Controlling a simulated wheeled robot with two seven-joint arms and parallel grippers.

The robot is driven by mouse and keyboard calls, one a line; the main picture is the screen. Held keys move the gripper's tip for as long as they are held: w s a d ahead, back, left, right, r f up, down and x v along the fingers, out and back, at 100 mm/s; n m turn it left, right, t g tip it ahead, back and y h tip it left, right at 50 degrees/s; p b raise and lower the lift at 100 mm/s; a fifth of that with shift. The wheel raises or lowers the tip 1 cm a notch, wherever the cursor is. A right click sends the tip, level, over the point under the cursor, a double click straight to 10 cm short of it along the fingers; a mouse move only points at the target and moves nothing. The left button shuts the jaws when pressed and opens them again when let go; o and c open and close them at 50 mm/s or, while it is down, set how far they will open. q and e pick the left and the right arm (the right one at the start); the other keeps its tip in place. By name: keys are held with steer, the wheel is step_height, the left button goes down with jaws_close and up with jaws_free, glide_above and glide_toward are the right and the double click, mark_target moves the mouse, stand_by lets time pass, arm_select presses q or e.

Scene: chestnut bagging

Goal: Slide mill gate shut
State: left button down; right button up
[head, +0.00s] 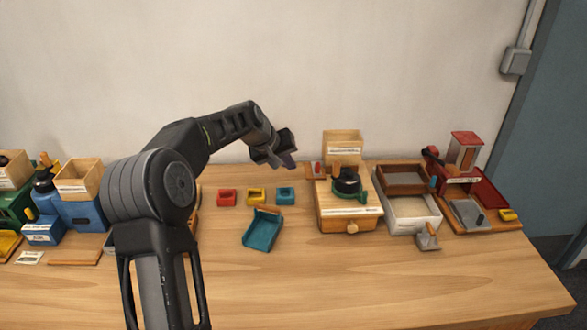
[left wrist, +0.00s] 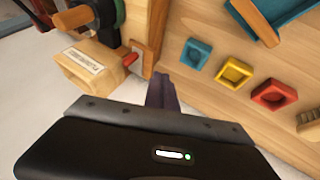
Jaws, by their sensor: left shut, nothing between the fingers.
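The wooden mill (head: 346,222) stands right of centre on the table, with a dark round top part, a green piece and a front knob. A pale, labelled wooden box (head: 342,142) stands at its back; it also shows in the left wrist view (left wrist: 92,72). A small red piece (head: 317,169), possibly the gate handle, sits at the mill's back left; it shows beside the box in the left wrist view (left wrist: 131,59). I cannot tell the gate's position. My left gripper (head: 288,163) is shut and empty, left of this piece and apart from it.
Small red (head: 227,197), yellow (head: 257,196) and teal (head: 286,195) trays and a teal scoop (head: 263,230) lie left of the mill. A white tray (head: 437,222) and a red machine (head: 466,150) stand to its right. The front of the table is clear.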

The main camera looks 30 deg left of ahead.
arm_select(q)
steer(key=b+v, duration=0.1)
steer(key=v, duration=0.6)
steer(key=shift+d+r, duration=0.4)
steer(key=shift+d, duration=0.05)
steer(key=shift+s, duration=0.1)
